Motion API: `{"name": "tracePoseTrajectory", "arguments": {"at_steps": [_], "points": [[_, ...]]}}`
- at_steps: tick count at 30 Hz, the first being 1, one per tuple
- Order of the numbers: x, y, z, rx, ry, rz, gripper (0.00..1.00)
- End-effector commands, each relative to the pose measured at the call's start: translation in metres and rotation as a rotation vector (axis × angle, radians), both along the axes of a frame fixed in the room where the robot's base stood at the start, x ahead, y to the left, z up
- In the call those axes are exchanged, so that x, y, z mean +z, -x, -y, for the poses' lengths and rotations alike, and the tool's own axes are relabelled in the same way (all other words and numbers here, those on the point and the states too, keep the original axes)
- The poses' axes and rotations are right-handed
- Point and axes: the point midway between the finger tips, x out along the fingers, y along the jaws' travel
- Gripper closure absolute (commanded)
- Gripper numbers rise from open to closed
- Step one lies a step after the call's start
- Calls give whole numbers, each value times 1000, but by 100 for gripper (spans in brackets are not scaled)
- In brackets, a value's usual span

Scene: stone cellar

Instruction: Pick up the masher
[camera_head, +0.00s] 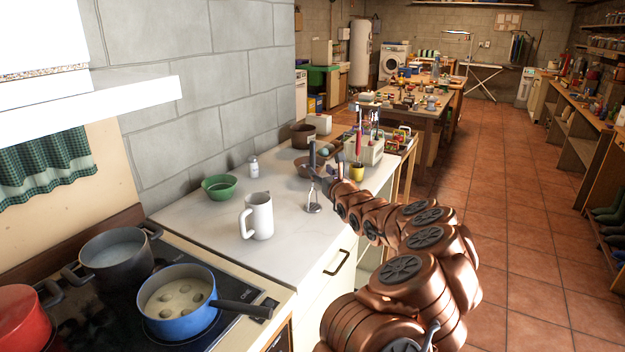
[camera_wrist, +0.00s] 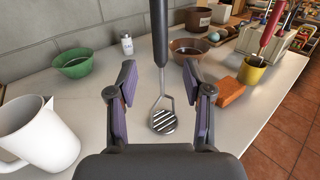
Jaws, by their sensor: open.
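The masher (camera_wrist: 163,121) has a long black handle and a round slotted metal head. It stands upright on the white counter, head down, in the middle of the wrist view. In the head view the masher (camera_head: 313,207) shows near the counter's front edge, at the end of my arm. My gripper (camera_wrist: 160,76) is open, with one finger to the left of the masher and one to the right. Gaps show between the fingers and the masher in the wrist view. The top of the handle is cut off there.
A white pitcher (camera_wrist: 38,133) and a green bowl (camera_wrist: 74,66) stand to the left. A brown bowl (camera_wrist: 188,58), an orange block (camera_wrist: 230,92) and a yellow cup (camera_wrist: 252,73) stand to the right. A blue pan (camera_head: 180,303) sits on the stove.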

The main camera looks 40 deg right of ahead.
Motion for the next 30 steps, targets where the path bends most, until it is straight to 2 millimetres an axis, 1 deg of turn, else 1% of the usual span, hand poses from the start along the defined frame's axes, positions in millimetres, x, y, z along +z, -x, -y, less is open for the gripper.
{"name": "tracePoseTrajectory", "arguments": {"at_steps": [6, 17, 30], "points": [[-1, -15, 5, 1, -2, -5, 49], [0, -26, 10, 1, 0, -4, 49], [-3, -51, 21, 3, 2, -7, 49]]}}
